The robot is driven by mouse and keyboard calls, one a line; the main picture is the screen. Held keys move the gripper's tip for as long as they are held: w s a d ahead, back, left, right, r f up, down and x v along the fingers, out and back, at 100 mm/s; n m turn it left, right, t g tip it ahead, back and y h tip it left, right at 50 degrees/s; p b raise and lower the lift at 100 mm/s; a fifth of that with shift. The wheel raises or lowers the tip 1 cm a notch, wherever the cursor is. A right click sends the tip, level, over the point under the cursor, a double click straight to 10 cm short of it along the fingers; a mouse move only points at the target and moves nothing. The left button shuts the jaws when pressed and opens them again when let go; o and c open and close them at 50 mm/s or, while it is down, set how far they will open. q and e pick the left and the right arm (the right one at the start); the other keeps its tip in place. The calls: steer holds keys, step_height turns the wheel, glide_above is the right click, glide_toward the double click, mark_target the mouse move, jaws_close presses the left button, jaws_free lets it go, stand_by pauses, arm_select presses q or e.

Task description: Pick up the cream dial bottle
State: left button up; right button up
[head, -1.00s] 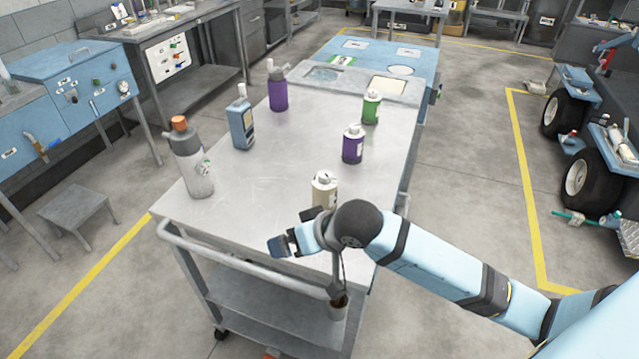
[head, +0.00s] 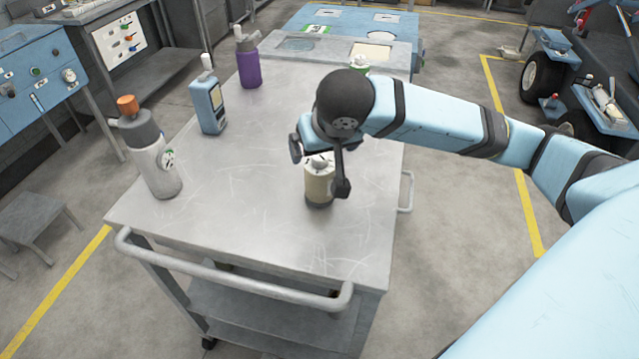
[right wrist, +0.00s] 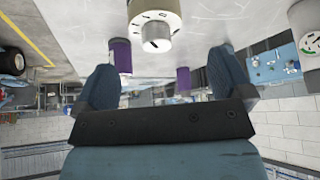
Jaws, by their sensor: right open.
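The cream dial bottle (head: 319,185) stands upright on the cart top, near its front right. Its pale cap with dark dial marks (right wrist: 155,25) shows at the top of the right wrist view. My right gripper (head: 319,168) is open, with its fingers on either side of the bottle's upper part in the head view. In the right wrist view the gripper (right wrist: 168,60) is empty between its fingers, and the bottle appears just beyond the tips. I cannot tell whether a finger touches it. My left gripper is not in view.
On the metal cart (head: 230,225) stand a white-grey bottle with an orange cap (head: 155,155), a blue bottle (head: 208,105) and a purple bottle (head: 247,62). A purple bottle (right wrist: 120,57) shows in the right wrist view.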

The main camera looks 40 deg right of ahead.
mark_target(320, 156)
steer(key=shift+x, duration=1)
steer(key=shift+b+x, duration=0.65)
steer(key=shift+x, duration=2.05)
steer(key=shift+s+d, duration=0.15)
steer(key=c, duration=1.5)
steer(key=shift+o, duration=0.2)
